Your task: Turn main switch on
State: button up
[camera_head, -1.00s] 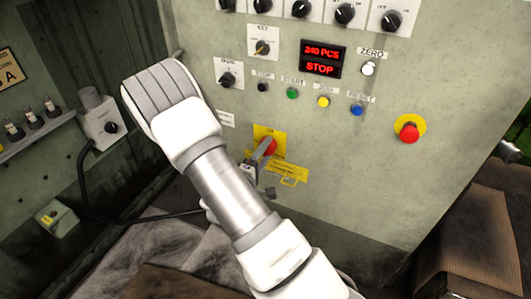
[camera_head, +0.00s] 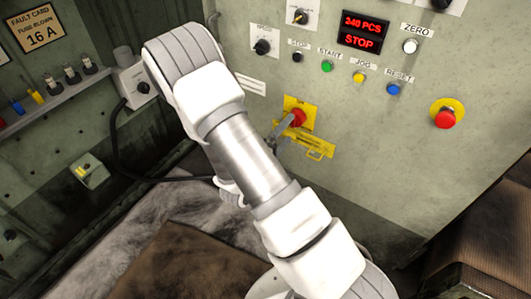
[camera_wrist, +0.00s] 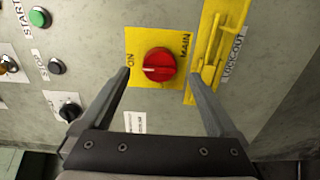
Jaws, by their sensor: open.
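The main switch is a red round knob (camera_wrist: 159,64) on a yellow plate (camera_wrist: 140,42) marked ON and MAIN in the wrist view. A pale line on the knob points left in that view, towards the side with the ON label. The red knob also shows in the head view (camera_head: 298,117) on the panel front. My gripper (camera_wrist: 157,77) is open, one finger on each side of the knob in the wrist picture. I cannot tell whether the fingers touch it. In the head view my arm covers much of my gripper (camera_head: 281,133), which is close to the switch.
A yellow lock-out hasp (camera_wrist: 217,50) sits right beside the switch plate in the wrist view. A black selector knob (camera_wrist: 69,109) and push buttons are to the left. A red emergency stop (camera_head: 446,115) is farther right. The display (camera_head: 363,33) reads 240 PCS, STOP.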

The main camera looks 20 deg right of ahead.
jog(key=p+v, duration=0.1)
jog(key=v, duration=1.2)
jog(key=shift+p, duration=0.4)
